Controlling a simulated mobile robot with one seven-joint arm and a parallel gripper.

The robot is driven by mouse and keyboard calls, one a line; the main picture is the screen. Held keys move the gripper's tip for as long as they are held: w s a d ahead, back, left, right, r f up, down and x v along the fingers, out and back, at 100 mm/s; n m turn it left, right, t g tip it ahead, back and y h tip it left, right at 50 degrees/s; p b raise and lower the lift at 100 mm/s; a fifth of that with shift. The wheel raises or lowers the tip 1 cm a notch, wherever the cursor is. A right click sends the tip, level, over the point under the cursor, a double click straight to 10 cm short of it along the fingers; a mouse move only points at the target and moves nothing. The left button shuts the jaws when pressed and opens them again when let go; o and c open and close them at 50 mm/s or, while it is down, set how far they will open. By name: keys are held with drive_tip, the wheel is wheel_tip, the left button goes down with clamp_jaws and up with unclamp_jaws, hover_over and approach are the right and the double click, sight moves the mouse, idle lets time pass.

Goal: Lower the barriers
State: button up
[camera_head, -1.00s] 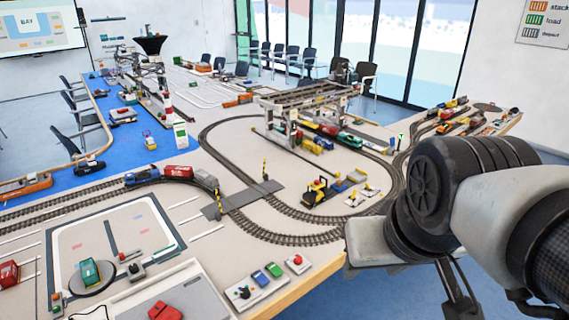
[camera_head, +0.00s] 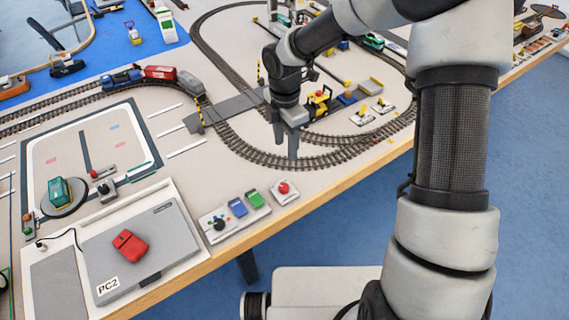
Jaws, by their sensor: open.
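Two yellow-and-black striped barriers stand upright at the grey level crossing (camera_head: 230,108). The near barrier (camera_head: 201,113) is at its left edge and the far barrier (camera_head: 258,72) is at its upper right, partly close to my arm. My gripper (camera_head: 286,145) points down with its fingers apart and empty, over or beside the curved track right of the crossing. It is apart from both barriers. A control panel (camera_head: 213,236) with a small joystick, a blue block (camera_head: 238,207) and a green block (camera_head: 255,199) lies at the front table edge, beside a red button box (camera_head: 285,191).
A train with a red wagon (camera_head: 160,73) and a grey wagon (camera_head: 190,84) stands left of the crossing. A laptop (camera_head: 150,235) with a red object is front left.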

sight(284, 186)
drive_tip(key=f, duration=1.8)
drive_tip(key=shift+a+f+b, duration=0.1)
drive_tip(key=shift+a+b, duration=0.2)
drive_tip(key=shift+b, duration=0.05)
drive_tip(key=c, duration=1)
